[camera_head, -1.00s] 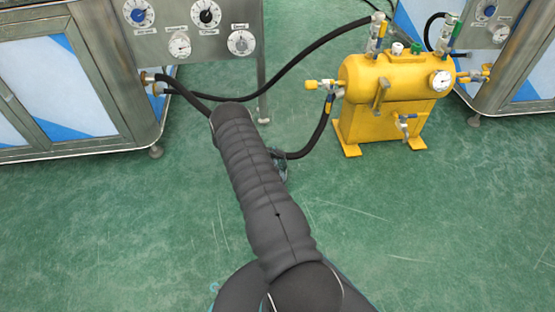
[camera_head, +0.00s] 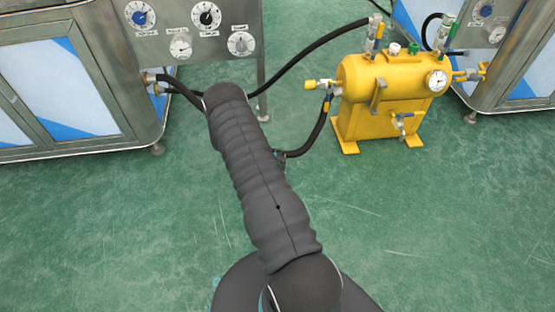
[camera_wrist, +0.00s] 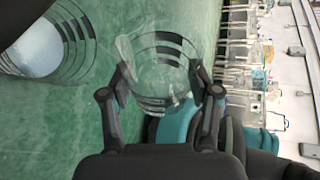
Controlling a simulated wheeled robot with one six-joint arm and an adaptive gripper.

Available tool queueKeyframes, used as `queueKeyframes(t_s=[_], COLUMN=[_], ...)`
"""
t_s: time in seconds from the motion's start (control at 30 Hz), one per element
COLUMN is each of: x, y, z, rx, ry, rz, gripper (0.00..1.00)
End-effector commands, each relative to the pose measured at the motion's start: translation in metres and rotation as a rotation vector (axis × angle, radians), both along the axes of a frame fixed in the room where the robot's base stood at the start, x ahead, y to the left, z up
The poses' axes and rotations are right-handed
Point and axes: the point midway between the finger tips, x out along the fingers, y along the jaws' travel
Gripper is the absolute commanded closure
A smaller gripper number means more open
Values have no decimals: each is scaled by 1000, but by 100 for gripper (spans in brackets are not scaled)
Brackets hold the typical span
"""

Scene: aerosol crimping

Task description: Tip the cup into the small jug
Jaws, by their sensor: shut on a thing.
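In the wrist view my gripper (camera_wrist: 160,88) is shut on a clear cup (camera_wrist: 160,52) with dark curved bands, its two fingers on opposite sides of it. The cup looks empty, but its transparency makes this hard to tell. Another clear vessel with dark bands, apparently the small jug (camera_wrist: 80,38), stands out at the upper left, with a pale patch inside or behind it. A gap shows between the two. In the head view my arm hides the gripper, the cup and the jug.
A yellow pressure tank (camera_head: 385,95) with gauge and valves stands at the upper right. Black hoses (camera_head: 310,52) run from it toward a steel cabinet (camera_head: 75,85) with dials at the left. Another cabinet (camera_head: 510,75) is at the right. Green floor (camera_head: 440,220) is open.

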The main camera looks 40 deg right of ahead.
Motion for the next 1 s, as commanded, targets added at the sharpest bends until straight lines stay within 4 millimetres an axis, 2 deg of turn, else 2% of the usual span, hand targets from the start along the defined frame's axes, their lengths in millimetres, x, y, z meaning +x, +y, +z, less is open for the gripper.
queueKeyframes(t_s=[0.33,0.7,1.0], x=[-1,-3,-3], y=[0,1,1], z=[1,5,4], rx=[-14,-154,-163], ry=[-24,-256,-272], rz=[1,1,0], gripper=[81,81,81])
